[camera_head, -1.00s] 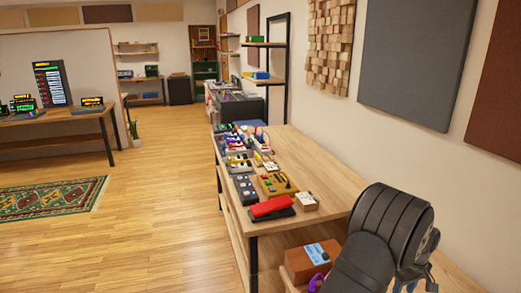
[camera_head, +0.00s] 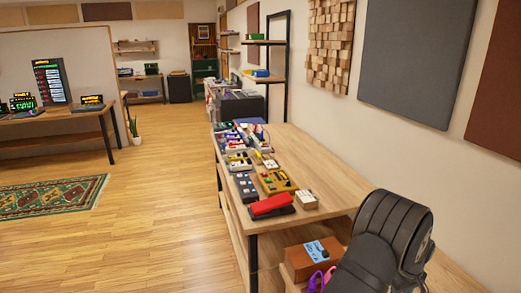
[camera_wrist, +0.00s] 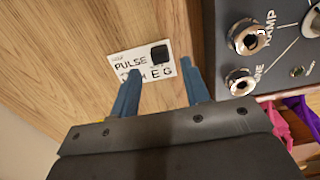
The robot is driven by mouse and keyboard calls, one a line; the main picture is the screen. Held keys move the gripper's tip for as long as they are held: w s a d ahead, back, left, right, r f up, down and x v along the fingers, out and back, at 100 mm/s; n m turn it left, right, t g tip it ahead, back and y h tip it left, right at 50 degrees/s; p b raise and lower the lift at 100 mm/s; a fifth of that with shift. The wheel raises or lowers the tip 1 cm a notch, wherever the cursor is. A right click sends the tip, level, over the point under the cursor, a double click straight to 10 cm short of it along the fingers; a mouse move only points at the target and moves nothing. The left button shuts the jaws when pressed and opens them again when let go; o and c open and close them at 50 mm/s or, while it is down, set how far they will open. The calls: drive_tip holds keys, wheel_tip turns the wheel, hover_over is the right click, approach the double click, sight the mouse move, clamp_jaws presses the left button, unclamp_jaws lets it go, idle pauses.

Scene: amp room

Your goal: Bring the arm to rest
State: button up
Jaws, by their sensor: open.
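My gripper (camera_wrist: 162,78) shows in the wrist view as two blue fingers spread apart, with nothing between them. It is over a wooden surface (camera_wrist: 60,60), and a white card (camera_wrist: 128,60) lettered "PULSE" and "E G" lies beyond the fingertips. I cannot tell how high the fingers are above it. In the head view my dark arm fills the lower right, in front of the near end of the wooden bench (camera_head: 330,180), and the gripper's fingers are hidden or out of frame.
A grey box with metal jacks (camera_wrist: 242,82) stands right of the fingers, with pink (camera_wrist: 278,125) and purple (camera_wrist: 300,110) items near it. Several pedals, including a red one (camera_head: 272,204), line the bench. A brown box (camera_head: 305,262) sits below. The wall panels (camera_head: 412,60) are at right.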

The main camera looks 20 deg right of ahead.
drive_tip(key=s+r, duration=0.7)
drive_tip(key=s, duration=0.5)
drive_tip(key=w+a+r+n, duration=0.3)
drive_tip(key=w+r+n, duration=0.1)
drive_tip(key=w+n, duration=0.6)
drive_tip(key=w+a+r+n, duration=0.2)
drive_tip(key=w+r+n, duration=0.2)
drive_tip(key=w+n, duration=0.6)
drive_tip(key=w+a+f+m, duration=0.2)
drive_tip(key=w+f, duration=0.1)
drive_tip(key=w, duration=0.6)
drive_tip(key=shift+w+f, duration=0.2)
drive_tip(key=shift+f, duration=0.15)
drive_tip(key=shift+o, duration=0.3)
